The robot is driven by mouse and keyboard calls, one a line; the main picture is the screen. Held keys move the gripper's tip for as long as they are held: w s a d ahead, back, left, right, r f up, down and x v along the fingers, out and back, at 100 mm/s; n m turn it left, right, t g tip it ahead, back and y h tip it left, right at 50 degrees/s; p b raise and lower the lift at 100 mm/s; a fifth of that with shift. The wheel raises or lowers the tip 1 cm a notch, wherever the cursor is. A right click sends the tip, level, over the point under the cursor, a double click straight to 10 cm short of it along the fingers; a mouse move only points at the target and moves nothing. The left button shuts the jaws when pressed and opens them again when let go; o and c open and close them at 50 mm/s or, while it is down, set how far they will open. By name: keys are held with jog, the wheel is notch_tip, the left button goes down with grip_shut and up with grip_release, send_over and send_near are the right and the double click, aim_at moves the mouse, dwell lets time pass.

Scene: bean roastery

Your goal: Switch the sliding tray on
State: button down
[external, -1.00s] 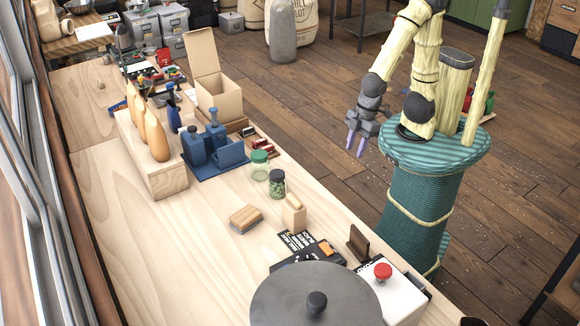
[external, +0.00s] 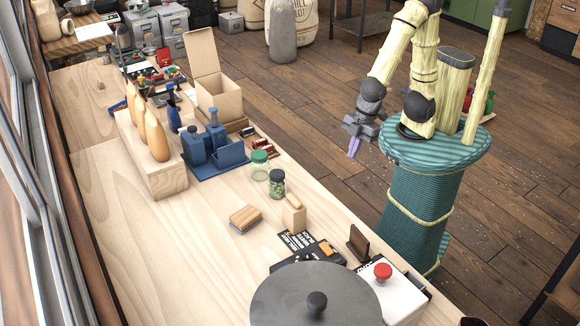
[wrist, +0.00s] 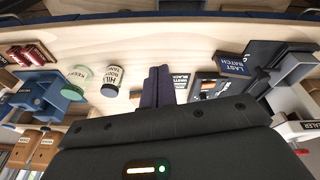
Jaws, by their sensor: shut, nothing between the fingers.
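I cannot pick out a sliding tray for certain in either view. A white box (external: 408,303) with a red knob (external: 382,271) on top stands at the near right of the long wooden table; part of a white unit (wrist: 297,129) shows at the right edge of the wrist view. My gripper (external: 354,148) is shut and empty, its purple fingers hanging over the floor between the table and my base. The fingers also show dark and together in the wrist view (wrist: 157,86). They touch nothing.
A large grey round lid (external: 280,295) fills the near end of the table (external: 215,285). Two jars (external: 277,184), a blue dispenser set (external: 215,150) and an open cardboard box (external: 218,98) stand farther along. The floor (external: 310,120) beside the table is clear.

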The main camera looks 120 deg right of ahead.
jog(key=w+a+f+n+y+p, duration=0.1)
jog(key=w+a+f+n+y, duration=0.1)
jog(key=a+n, duration=0.8)
jog(key=w+a+f+n+y+p, duration=0.2)
jog(key=a+n+y, duration=0.3)
jog(key=a+n, duration=0.4)
jog(key=shift+w+a+n, duration=0.4)
jog(key=shift+w, duration=0.45)
jog(key=x, duration=0.9)
jog(key=shift+f, duration=0.15)
jog(key=w, duration=0.1)
jog(key=w+a+p, duration=0.1)
jog(key=shift+w+a+f, duration=0.15)
jog(key=shift+w+a, duration=0.15)
jog(key=shift+w, duration=0.1)
jog(key=shift+w+a+f+p, duration=0.15)
jog(key=shift+w+a+p, duration=0.15)
jog(key=shift+w, duration=0.2)
